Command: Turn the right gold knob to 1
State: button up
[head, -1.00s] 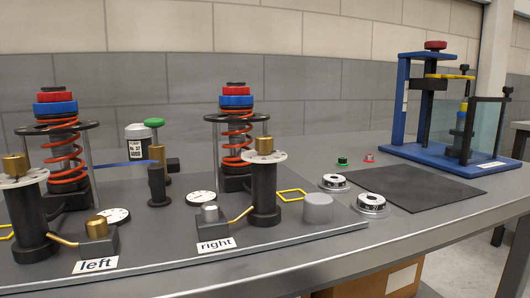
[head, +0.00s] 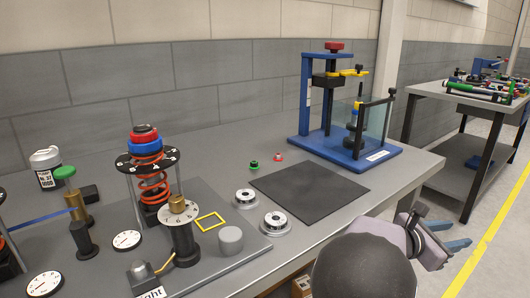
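The right gold knob (head: 177,204) sits on top of a white numbered dial (head: 177,217) on a black post, in the left half of the head view. The dial's numbers are too small to read, so the knob's setting cannot be told. The right label (head: 150,293) is partly cut off at the bottom edge. My gripper (head: 450,235) is at the lower right, beyond the table's front edge and far from the knob. Its two blue fingers are apart with nothing between them.
A red spring stand (head: 152,180) rises behind the knob. A grey cylinder (head: 230,239) and a yellow frame (head: 210,221) lie to its right. Two round silver dials (head: 245,199) (head: 275,223) and a black mat (head: 310,189) follow. A blue press (head: 345,154) stands at the back.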

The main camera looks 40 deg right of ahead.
notch_tip(320, 180, up, 6)
jog(key=s+m+g+p, duration=0.1)
jog(key=g+p, duration=0.1)
jog(key=p, duration=0.1)
notch_tip(320, 180, up, 24)
jog(key=m+t+y+p, duration=0.7)
jog(key=m+y+p, duration=1.25)
jog(key=p, duration=2.25)
send_over(177, 197)
jog(key=m+h, duration=0.2)
jog(key=d+m+h, duration=0.1)
jog(key=m+h, duration=0.1)
jog(key=m, duration=0.1)
jog(key=shift+f+h, duration=0.1)
jog(key=shift+h, duration=0.25)
jog(key=shift+a+m, duration=0.25)
jog(key=shift+a, duration=0.25)
jog(key=shift+f+p, duration=0.7)
jog(key=shift+f, duration=2.95)
grip_shut()
